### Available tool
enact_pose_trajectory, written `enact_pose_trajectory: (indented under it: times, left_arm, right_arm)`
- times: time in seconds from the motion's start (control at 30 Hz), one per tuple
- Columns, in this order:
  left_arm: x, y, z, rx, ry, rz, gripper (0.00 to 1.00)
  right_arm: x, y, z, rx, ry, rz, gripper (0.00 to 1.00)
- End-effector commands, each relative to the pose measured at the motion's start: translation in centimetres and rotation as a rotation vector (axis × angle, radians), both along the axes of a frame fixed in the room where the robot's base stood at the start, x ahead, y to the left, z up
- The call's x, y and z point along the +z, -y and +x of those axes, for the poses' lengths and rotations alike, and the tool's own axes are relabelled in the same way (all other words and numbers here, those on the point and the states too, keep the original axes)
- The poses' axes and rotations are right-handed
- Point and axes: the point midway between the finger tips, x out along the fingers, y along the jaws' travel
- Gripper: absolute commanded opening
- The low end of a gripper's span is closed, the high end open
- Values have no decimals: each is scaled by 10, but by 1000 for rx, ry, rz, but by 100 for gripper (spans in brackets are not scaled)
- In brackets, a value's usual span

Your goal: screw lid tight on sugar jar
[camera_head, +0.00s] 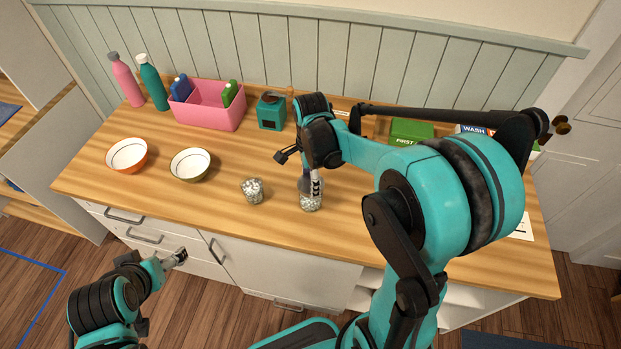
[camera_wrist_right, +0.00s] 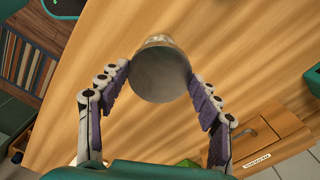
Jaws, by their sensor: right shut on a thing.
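A clear jar with pale contents (camera_head: 311,202) stands on the counter directly under my right gripper (camera_head: 312,182). In the right wrist view a round grey lid (camera_wrist_right: 160,76) sits between the two purple-padded fingers, with a sliver of the jar (camera_wrist_right: 161,40) showing past its far edge. My right gripper is shut on the lid at the jar's top. Whether the lid is seated level or threaded cannot be told. My left gripper (camera_head: 180,257) is low, in front of the cabinet doors, away from the jar; its jaw state is unclear.
A second jar with pale lumps (camera_head: 252,191) stands to the left. A pink bin (camera_head: 207,112), a teal box (camera_head: 271,112) and a green first-aid box (camera_head: 411,132) line the back.

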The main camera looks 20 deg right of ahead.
Motion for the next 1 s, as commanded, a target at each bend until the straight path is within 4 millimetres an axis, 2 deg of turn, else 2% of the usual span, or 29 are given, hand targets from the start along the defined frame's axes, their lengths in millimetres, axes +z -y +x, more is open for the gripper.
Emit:
enact_pose_trajectory:
  times: [0.2,0.23,0.3,0.53,0.57,0.6,1.0]
  left_arm:
    - [0,0,0,0,0,0,85]
    - [0,0,0,0,0,0,85]
    - [0,0,0,0,0,0,85]
    - [0,0,0,0,0,0,85]
    - [0,0,0,0,0,0,85]
    - [0,0,0,0,0,0,85]
    - [1,0,0,0,0,0,85]
  right_arm:
    - [-1,0,0,1,1,1,6]
    - [-1,0,0,2,1,1,69]
    - [0,0,0,2,1,0,88]
    - [0,0,0,2,0,0,88]
    - [0,0,0,2,0,0,91]
    - [0,0,0,2,0,0,100]
    - [1,0,0,3,0,0,100]
